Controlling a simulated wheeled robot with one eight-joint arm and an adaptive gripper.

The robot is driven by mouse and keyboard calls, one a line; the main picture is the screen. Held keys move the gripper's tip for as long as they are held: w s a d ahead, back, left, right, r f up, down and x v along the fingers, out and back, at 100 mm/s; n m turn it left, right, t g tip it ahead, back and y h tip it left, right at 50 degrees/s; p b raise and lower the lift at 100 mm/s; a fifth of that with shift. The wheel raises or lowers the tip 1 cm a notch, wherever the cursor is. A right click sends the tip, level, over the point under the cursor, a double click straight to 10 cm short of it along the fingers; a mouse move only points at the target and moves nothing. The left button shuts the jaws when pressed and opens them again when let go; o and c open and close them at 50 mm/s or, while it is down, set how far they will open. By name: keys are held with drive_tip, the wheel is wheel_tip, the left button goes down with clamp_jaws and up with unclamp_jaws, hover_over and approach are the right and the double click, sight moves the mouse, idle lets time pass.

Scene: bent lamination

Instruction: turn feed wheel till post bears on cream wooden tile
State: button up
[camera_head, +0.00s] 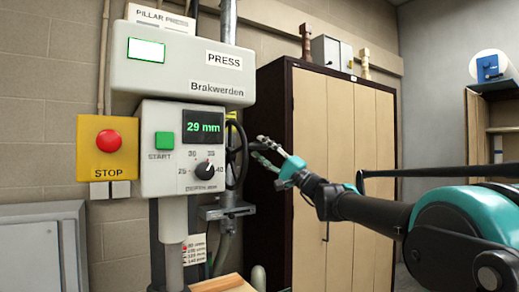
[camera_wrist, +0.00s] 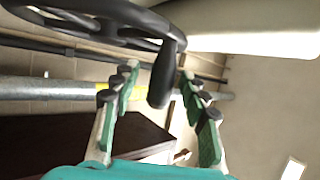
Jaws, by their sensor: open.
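The black feed wheel (camera_head: 236,152) stands at the right side of the press housing. In the wrist view its rim (camera_wrist: 88,24) crosses the top left, and its black crank handle (camera_wrist: 163,78) hangs between my fingers. My gripper (camera_head: 260,150) is open beside the wheel; in the wrist view its fingertips (camera_wrist: 159,73) lie either side of the handle with gaps. A grey post (camera_head: 173,235) runs down below the housing. A pale wooden surface (camera_head: 224,284) is cut off at the bottom edge; I cannot tell whether it is the cream tile. The post's contact end is not visible.
The press panel reads 29 mm (camera_head: 203,127), with a black dial (camera_head: 205,170), a green start button (camera_head: 164,140) and a red stop button (camera_head: 108,140). A wooden cabinet (camera_head: 330,165) stands behind my arm. A grey bracket (camera_head: 226,211) sits below the wheel.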

drive_tip(key=v, duration=1)
drive_tip(key=shift+s+d+f, duration=0.2)
drive_tip(key=shift+d+f, duration=0.05)
